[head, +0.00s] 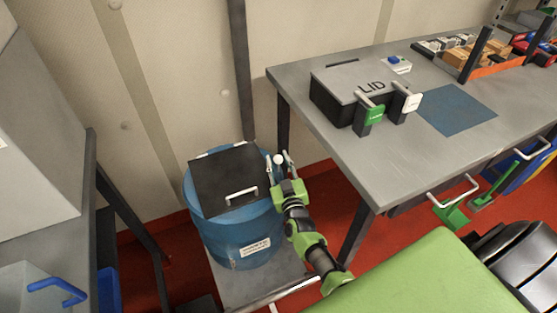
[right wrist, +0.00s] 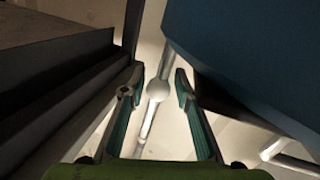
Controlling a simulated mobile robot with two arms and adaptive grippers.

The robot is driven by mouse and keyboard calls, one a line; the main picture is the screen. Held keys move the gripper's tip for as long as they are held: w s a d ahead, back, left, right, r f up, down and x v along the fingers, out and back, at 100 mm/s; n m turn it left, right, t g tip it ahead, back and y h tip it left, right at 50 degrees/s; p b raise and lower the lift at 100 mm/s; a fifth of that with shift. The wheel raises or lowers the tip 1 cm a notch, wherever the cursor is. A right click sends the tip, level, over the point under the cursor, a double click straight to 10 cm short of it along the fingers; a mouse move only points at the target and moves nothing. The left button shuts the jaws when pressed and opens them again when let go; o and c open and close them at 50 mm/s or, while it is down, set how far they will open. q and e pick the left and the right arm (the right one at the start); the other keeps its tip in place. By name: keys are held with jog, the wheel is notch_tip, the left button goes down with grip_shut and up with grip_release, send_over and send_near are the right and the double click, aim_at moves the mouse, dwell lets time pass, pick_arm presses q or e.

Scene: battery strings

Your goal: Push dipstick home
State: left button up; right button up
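A blue drum (head: 236,235) stands on a grey low platform, with a black flap lid (head: 228,180) bearing a white handle (head: 241,195) on top. A pale round knob (head: 278,159), seemingly the dipstick's head, shows at the drum's right rim. In the right wrist view the knob (right wrist: 158,90) sits on a thin pale rod between the fingertips, with gaps on both sides. My right gripper (head: 279,163) is open around the knob; it also shows in the right wrist view (right wrist: 157,84). How far the stick is inserted is hidden. My left gripper is not in view.
A grey workbench (head: 330,125) stands close to the right of my right gripper, carrying a box marked LID (head: 350,84) and a blue mat (head: 456,110). Another grey bench and white cabinet stand at left. Red floor shows between them.

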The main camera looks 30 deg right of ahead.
dwell(0.3)
jog(key=v, duration=1.2)
